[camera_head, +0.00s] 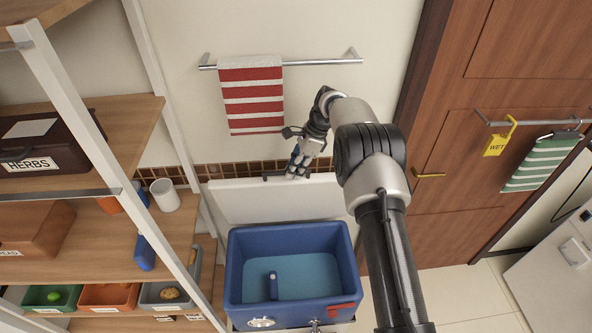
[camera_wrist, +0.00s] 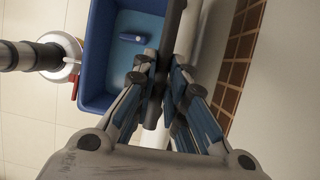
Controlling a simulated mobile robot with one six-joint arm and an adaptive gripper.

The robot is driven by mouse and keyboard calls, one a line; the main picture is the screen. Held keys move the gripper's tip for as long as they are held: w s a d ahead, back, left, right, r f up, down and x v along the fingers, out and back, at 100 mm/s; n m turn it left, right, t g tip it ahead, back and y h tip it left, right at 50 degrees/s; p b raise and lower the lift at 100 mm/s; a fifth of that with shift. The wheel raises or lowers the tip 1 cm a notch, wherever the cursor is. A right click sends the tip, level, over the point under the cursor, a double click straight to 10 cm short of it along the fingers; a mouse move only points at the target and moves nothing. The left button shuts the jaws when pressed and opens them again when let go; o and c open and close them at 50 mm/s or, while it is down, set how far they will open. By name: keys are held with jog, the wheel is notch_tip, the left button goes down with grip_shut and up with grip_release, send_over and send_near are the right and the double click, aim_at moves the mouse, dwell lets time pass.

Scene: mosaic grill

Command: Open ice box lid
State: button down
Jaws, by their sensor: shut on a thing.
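The blue ice box (camera_head: 237,285) stands on the floor by the wall, its inside exposed. Its white lid (camera_head: 240,203) stands raised, roughly upright, along the box's wall side. My gripper (camera_head: 296,172) is at the lid's upper edge, shut on the dark lid handle (camera_head: 273,178). In the wrist view, my gripper (camera_wrist: 163,72) has its fingers closed around the dark handle bar (camera_wrist: 153,112). The ice box (camera_wrist: 97,62) shows beside it there. The fingers hide part of the handle.
A small blue object (camera_head: 273,286) is inside the box. A shelf unit (camera_head: 75,100) with bins stands left. A towel rail (camera_head: 320,62) with a red-striped towel (camera_head: 250,95) is above. A wooden door (camera_head: 470,140) is right. Floor is free at lower right.

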jog(key=shift+s+d+f, duration=0.1)
jog(key=shift+f, duration=0.35)
jog(key=c, duration=2)
grip_release()
jog(key=shift+o, duration=1.4)
jog(key=shift+w, duration=0.35)
jog(key=shift+o, duration=0.6)
jog(key=shift+s+r, duration=0.2)
jog(key=shift+w, duration=0.1)
jog(key=shift+w+r, duration=0.1)
jog(key=shift+r, duration=0.25)
jog(key=v, duration=1.1)
